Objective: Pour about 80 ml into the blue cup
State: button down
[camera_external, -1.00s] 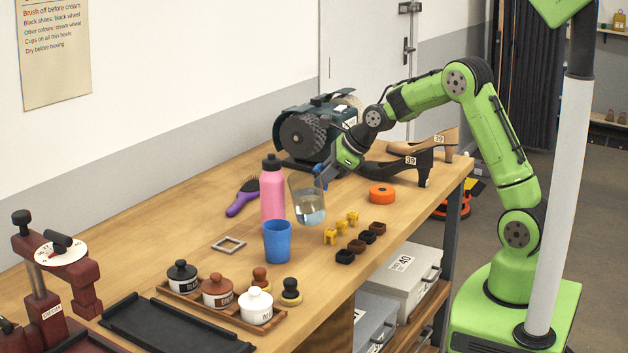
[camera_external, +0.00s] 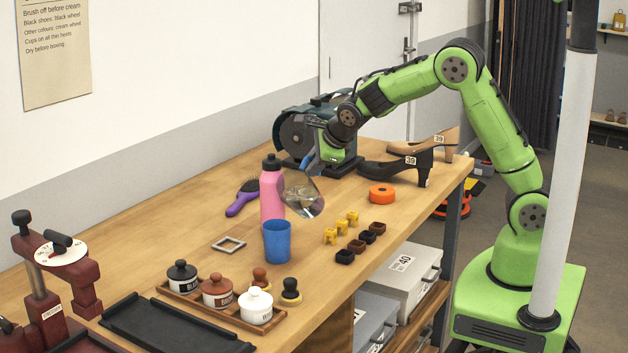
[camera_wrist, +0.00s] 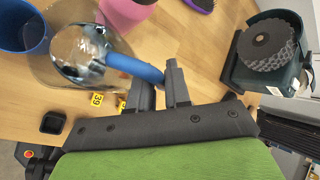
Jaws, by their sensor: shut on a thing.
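The blue cup (camera_external: 277,243) stands upright on the bench; its rim also shows at the upper left of the wrist view (camera_wrist: 22,28). The jug is off the bench, tilted, just above and behind the cup's right side. I see no stream between jug and cup, and the cup's inside level cannot be made out. In the wrist view the jug (camera_wrist: 75,60) lies close beside the cup.
A pink bottle (camera_external: 272,190) stands close behind the jug and cup. Yellow and dark small blocks (camera_external: 345,257) lie right of the cup, with an orange roll (camera_external: 382,194) beyond. Polish pots (camera_external: 217,291) stand in front. A grinder (camera_external: 300,135) and shoes (camera_external: 405,168) are at the back.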

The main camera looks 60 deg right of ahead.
aim_at(308, 159)
jog(key=shift+a+f+h, duration=0.3)
jog(key=shift+a+f, duration=0.05)
jog(key=shift+f, duration=0.2)
jog(key=p, duration=0.1)
jog(key=r+h+p, duration=0.1)
jog(key=p, duration=0.1)
jog(key=shift+a+r+n, duration=0.25)
jog(key=shift+a+n, duration=0.1)
jog(key=shift+n, duration=0.05)
jog(key=shift+a, duration=0.1)
jog(key=shift+a+r+n+h+p, duration=0.4)
jog(key=shift+a+r+h+p, duration=0.4)
jog(key=shift+p, duration=1.35)
